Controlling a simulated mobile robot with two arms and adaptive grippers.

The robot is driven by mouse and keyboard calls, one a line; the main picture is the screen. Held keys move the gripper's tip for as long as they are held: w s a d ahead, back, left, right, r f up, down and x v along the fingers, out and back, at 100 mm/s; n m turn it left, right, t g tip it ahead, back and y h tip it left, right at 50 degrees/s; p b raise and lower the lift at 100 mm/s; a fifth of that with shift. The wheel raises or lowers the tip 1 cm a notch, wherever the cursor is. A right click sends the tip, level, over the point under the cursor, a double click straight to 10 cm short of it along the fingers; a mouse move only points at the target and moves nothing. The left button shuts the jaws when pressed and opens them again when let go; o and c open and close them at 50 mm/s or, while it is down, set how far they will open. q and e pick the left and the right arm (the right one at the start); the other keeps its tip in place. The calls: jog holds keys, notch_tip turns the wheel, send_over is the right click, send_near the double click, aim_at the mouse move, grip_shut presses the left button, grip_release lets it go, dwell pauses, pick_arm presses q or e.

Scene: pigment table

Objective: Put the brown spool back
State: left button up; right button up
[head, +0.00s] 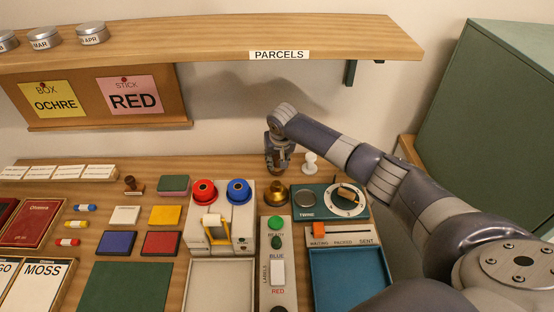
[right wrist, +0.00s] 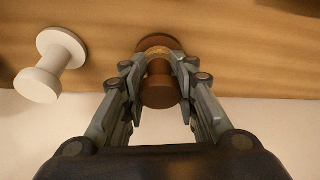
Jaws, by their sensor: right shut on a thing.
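The brown spool (right wrist: 160,92) is between the fingers of my right gripper (right wrist: 160,80) in the right wrist view. The fingers are shut on its sides, and its wide flange shows beyond the fingertips, at or close to the wooden table top. I cannot tell whether it touches the table. In the head view my right gripper (head: 279,164) points down at the back edge of the table, and I cannot make out the spool there. A white spool (head: 310,162) stands just right of the gripper, apart from it; it also shows in the right wrist view (right wrist: 50,66). My left gripper is not in view.
A brass bell (head: 275,193) stands just in front of the right gripper. The PARCELS shelf (head: 230,37) hangs above.

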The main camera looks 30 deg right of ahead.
jog(key=o, duration=1.1)
jog(key=shift+f, duration=0.1)
jog(key=v, duration=1.2)
jog(key=shift+s, duration=0.1)
